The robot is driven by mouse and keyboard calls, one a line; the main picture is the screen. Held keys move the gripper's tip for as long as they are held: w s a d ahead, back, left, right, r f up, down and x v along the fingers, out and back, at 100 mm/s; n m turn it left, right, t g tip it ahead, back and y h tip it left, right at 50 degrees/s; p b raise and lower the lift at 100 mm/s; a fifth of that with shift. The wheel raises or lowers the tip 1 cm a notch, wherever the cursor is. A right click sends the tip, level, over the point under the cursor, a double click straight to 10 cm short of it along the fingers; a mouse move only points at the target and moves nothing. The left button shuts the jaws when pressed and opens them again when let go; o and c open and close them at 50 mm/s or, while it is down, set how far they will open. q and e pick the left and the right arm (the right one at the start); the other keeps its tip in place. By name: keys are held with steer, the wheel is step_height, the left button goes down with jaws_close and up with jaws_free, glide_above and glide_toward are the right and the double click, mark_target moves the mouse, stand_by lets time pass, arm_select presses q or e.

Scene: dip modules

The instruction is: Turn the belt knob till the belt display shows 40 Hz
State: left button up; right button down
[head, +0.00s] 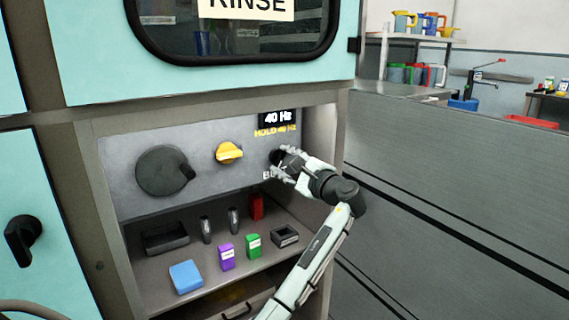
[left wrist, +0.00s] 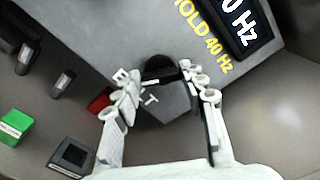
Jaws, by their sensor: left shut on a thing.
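The belt knob (head: 275,157) is dark and sits on the grey control panel, partly hidden by my left gripper (head: 288,162). The belt display (head: 278,117) above it reads 40 Hz, with a yellow "HOLD 40 Hz" label under it. In the left wrist view the knob (left wrist: 165,98) is between the two fingers of the left gripper (left wrist: 164,92), which is shut on it. The display (left wrist: 238,22) shows at the upper right there, partly cut off. My right gripper is not in view.
A yellow knob (head: 229,152) and a large dark dial (head: 165,172) are to the left on the panel. A shelf below holds a blue block (head: 186,277), a purple box (head: 227,257), a green box (head: 253,245), a red block (head: 257,206) and dark trays. A side wall stands right of the panel.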

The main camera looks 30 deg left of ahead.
arm_select(q)
steer(key=o, duration=1.2)
steer(key=shift+c, duration=0.2)
steer(key=v, duration=1.2)
steer(key=shift+f, duration=0.1)
